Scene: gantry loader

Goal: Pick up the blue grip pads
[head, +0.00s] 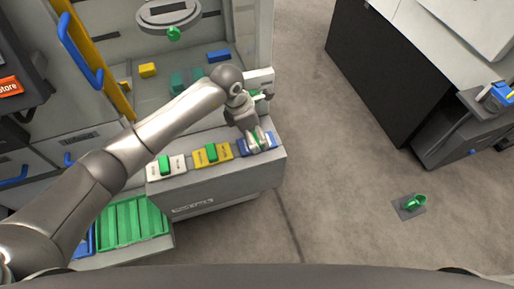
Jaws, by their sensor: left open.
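In the head view, a blue labelled piece (271,140) sits at the right end of a row on the grey front ledge; it looks like the blue grip pads. My left gripper (259,142) is open, pointing down right over it, and its fingers hide much of the piece. Some green shows between the fingers. I cannot tell whether the fingers touch it. Beside it to the left are a yellow labelled piece (226,154) and a white one (153,174), each with a green block on top. My right gripper is out of view.
Behind the ledge, a bay holds a yellow block (147,70), teal blocks (178,83) and a blue block (218,56). A green ribbed tray (132,224) is at lower left. A green item (414,202) lies on the floor at right. The central floor is clear.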

